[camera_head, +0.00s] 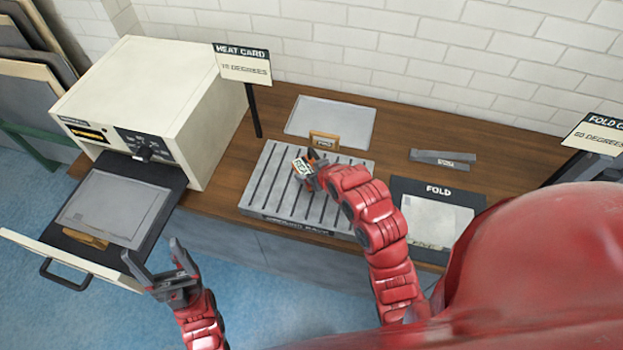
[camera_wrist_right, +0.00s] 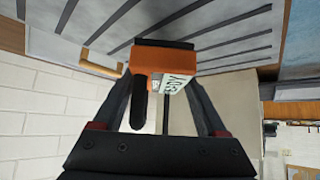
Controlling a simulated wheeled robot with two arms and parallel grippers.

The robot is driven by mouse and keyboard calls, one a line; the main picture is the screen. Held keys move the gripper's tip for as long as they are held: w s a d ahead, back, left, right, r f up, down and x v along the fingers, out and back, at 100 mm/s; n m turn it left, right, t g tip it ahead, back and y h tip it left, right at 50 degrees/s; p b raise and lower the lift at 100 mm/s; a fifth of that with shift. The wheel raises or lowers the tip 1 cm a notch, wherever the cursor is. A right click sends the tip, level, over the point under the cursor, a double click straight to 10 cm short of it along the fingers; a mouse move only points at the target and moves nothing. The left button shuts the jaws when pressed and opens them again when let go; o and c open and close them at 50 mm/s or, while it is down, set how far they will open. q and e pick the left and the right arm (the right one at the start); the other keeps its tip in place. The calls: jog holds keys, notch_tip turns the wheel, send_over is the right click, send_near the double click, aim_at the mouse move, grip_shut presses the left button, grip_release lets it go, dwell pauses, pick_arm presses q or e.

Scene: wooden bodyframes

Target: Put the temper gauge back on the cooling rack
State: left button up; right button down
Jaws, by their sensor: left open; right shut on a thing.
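The temper gauge (camera_head: 300,166) is a small orange block with a pale display face. In the right wrist view the gauge (camera_wrist_right: 168,62) shows lettering on its face and a dark base. My right gripper (camera_head: 312,170) is shut on it over the cooling rack (camera_head: 270,195), a grey slatted plate on the bench. The rack's slats (camera_wrist_right: 215,30) show close to the gauge's base in the wrist view; I cannot tell whether they touch. My left gripper (camera_head: 153,256) is open and empty in front of the oven's drawer.
A cream oven (camera_head: 150,90) stands at left, its drawer out with a grey sheet (camera_head: 115,208) on it. Another grey sheet (camera_head: 330,122) with a wooden handle (camera_head: 323,141) lies behind the rack. A FOLD station (camera_head: 437,215) is right; a HEAT CARD sign (camera_head: 243,66) stands behind.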

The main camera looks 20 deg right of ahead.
notch_tip(320, 180, down, 3)
jog(key=shift+f+p, duration=0.1)
jog(key=shift+p, duration=0.85)
jog(key=shift+f, duration=0.2)
jog(key=shift+f, duration=0.1)
grip_release()
